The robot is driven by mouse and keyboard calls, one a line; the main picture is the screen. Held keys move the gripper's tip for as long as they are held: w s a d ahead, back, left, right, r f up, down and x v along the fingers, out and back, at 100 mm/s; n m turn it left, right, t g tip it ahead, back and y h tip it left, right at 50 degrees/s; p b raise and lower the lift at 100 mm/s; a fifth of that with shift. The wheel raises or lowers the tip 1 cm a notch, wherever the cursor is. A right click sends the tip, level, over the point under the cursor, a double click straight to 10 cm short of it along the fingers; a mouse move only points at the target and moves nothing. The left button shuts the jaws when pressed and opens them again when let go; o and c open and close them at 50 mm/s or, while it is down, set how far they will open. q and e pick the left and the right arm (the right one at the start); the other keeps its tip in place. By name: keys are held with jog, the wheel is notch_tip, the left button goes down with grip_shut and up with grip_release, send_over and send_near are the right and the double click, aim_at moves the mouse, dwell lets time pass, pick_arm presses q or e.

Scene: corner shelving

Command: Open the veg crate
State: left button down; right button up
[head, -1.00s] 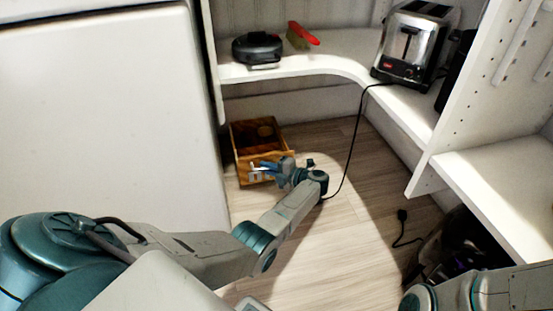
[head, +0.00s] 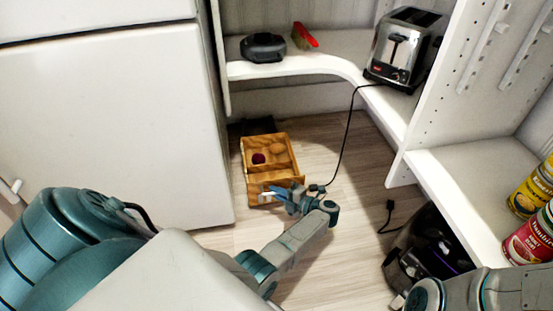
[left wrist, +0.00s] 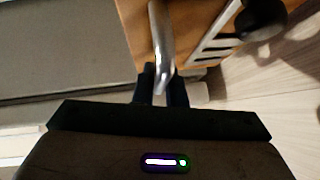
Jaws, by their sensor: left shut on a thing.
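The veg crate (head: 262,186) is a wooden drawer-like box low on the floor under the corner shelf. It stands pulled out, and its open top shows a dark purple round item (head: 258,158) and a brown round item (head: 278,149) in the far part. My left gripper (head: 278,193) is at its front, shut on the crate's metal handle. In the left wrist view the shiny handle (left wrist: 161,40) runs down between the fingertips (left wrist: 160,85), with the wooden front (left wrist: 190,20) close behind. My right arm shows at the lower right; its gripper is out of view.
A white cabinet (head: 110,120) stands left of the crate. The corner shelf (head: 320,68) above holds a toaster (head: 403,45) and a black appliance (head: 263,47). A cord (head: 347,130) hangs right of the crate. A black appliance (head: 425,250) and cans (head: 530,240) are at right.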

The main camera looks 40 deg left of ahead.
dwell(0.3)
pick_arm(q)
jog(key=c, duration=1.5)
grip_release()
jog(key=shift+d, duration=0.1)
jog(key=d, duration=0.3)
jog(key=d+r+p, duration=0.1)
jog(key=d, duration=0.3)
jog(key=w+d, duration=0.1)
jog(key=d, duration=0.2)
jog(key=shift+d+r, duration=0.2)
jog(key=shift+d, duration=0.1)
jog(key=shift+p, duration=0.3)
